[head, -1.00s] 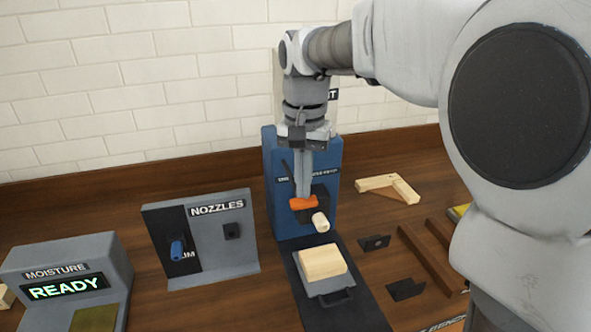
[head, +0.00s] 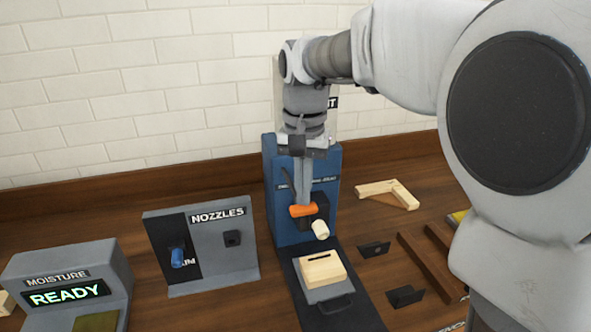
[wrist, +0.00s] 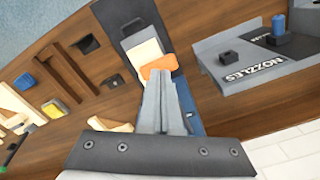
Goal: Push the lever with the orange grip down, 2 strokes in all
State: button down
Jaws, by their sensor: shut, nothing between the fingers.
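The lever's orange grip (head: 303,211) sticks out at the front of a blue machine (head: 292,232). My gripper (head: 303,202) is shut and empty, pointing down, with its fingertips at the top of the orange grip; they appear to touch it. In the wrist view the orange grip (wrist: 158,67) shows just beyond my closed fingertips (wrist: 160,80). A pale wooden block (head: 322,268) with a dark slot in its top sits on a grey carriage in front of the machine.
A grey NOZZLES stand (head: 228,262) with a blue knob is on the left. A MOISTURE box (head: 110,268) reading READY is further left. A wooden corner frame (head: 390,190), dark brackets and brown rails lie to the right.

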jog(key=shift+r+p, duration=1.7)
jog(key=shift+r, duration=0.5)
jog(key=shift+f, duration=0.15)
jog(key=shift+f+b, duration=2.3)
jog(key=shift+f, duration=1)
jog(key=shift+r+p, duration=3.1)
jog(key=shift+r, duration=0.3)
notch_tip(320, 180, up, 5)
jog(key=p, duration=0.4)
